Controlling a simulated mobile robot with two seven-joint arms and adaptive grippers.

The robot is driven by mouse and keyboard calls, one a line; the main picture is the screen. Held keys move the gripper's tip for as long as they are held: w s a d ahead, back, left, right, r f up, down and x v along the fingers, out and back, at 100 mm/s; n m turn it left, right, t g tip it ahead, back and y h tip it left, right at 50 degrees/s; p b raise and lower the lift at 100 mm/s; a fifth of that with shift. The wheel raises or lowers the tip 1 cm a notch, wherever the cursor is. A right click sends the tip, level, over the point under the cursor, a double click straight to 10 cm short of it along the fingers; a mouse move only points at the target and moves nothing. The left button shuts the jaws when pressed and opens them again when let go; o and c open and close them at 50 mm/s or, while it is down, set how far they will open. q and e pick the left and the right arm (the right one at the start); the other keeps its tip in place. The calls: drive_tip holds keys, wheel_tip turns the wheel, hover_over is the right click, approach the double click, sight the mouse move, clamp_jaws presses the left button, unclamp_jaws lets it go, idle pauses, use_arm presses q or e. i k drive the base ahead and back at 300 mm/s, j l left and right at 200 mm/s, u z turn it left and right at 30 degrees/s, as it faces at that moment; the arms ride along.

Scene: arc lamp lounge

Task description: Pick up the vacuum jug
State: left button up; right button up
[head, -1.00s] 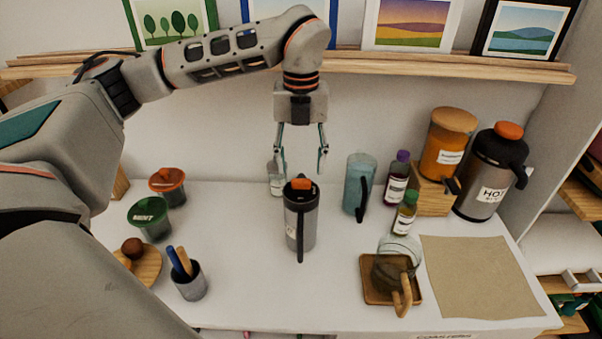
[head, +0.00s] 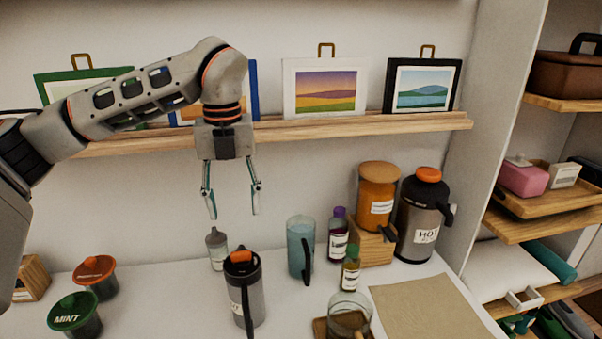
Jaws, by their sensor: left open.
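Two grey jugs with orange tops are in the head view. The smaller one (head: 246,295) stands upright near the middle of the white counter, its dark handle toward me. The larger one (head: 417,215), labelled HOT, stands at the back right with its dark handle to the right. I cannot tell for sure which is the vacuum jug. My left gripper (head: 234,214) is open and empty, pointing down. In the picture it hangs above the smaller jug, apart from it, and well left of the larger one. My right gripper is not in view.
A small grey bottle (head: 216,248), a blue pitcher (head: 300,247), a purple-capped bottle (head: 338,236) and a green-capped bottle (head: 350,268) stand close by. An orange-filled jar (head: 376,204) is on a wooden block. A picture ledge (head: 330,128) runs along the wall. A tan mat (head: 425,308) is bare.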

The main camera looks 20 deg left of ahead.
sight(245, 286)
drive_tip(key=k, duration=1)
